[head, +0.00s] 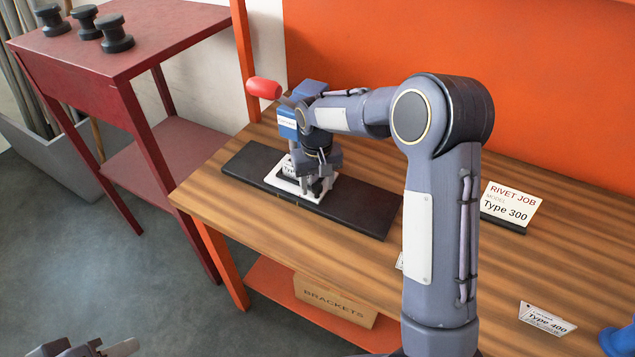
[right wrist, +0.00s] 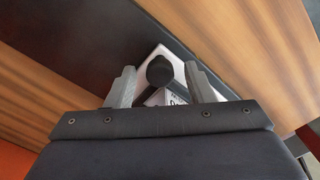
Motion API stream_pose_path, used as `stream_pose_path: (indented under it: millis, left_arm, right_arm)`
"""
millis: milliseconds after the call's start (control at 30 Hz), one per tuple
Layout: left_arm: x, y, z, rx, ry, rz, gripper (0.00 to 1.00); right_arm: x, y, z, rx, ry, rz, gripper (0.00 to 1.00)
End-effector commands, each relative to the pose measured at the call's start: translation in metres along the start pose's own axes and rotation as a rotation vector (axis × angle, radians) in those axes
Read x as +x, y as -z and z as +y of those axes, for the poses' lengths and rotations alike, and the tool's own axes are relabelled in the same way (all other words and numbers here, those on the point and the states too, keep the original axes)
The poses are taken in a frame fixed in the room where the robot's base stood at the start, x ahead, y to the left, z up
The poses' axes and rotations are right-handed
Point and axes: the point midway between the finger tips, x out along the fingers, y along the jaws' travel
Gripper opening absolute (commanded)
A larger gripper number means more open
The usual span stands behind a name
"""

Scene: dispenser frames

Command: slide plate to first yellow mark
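A white plate (head: 284,184) lies on a long black base strip (head: 362,214) on the wooden bench. A black knob (right wrist: 160,71) stands on the white plate, which also shows in the right wrist view (right wrist: 184,73). Faint yellowish marks (head: 279,196) show on the strip's front edge near the plate; they are too small to read clearly. My right gripper (head: 314,190) points down over the plate. In the right wrist view its fingers (right wrist: 160,88) are apart, on either side of the knob, with gaps. My left gripper (head: 95,348) is partly in view at the bottom left; its opening is unclear.
A blue press (head: 288,122) with a red handle (head: 264,88) stands behind the plate, partly hidden by my right arm. Label cards (head: 511,204) stand on the bench's right. A red side table (head: 150,40) with black spools is at left. A brackets box (head: 322,300) sits below.

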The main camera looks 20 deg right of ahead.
Motion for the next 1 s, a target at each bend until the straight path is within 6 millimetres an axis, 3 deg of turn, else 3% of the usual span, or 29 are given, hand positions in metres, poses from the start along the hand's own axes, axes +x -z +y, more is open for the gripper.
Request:
stream_pose_path:
  millis: [267,700,1000]
  left_arm:
    - [0.001,0.0,0.0,0.0,0.0,0.0,0.36]
    - [0.004,-0.002,-0.002,0.0,0.0,0.0,0.36]
    - [0.004,-0.002,-0.002,0.0,0.0,0.0,0.36]
  right_arm:
    - [-0.004,0.0,0.0,0.0,0.0,0.0,0.48]
    - [-0.07,0.001,0.0,-0.001,0.0,0.002,0.48]
    - [-0.078,0.0,0.0,-0.001,0.0,-0.001,0.48]
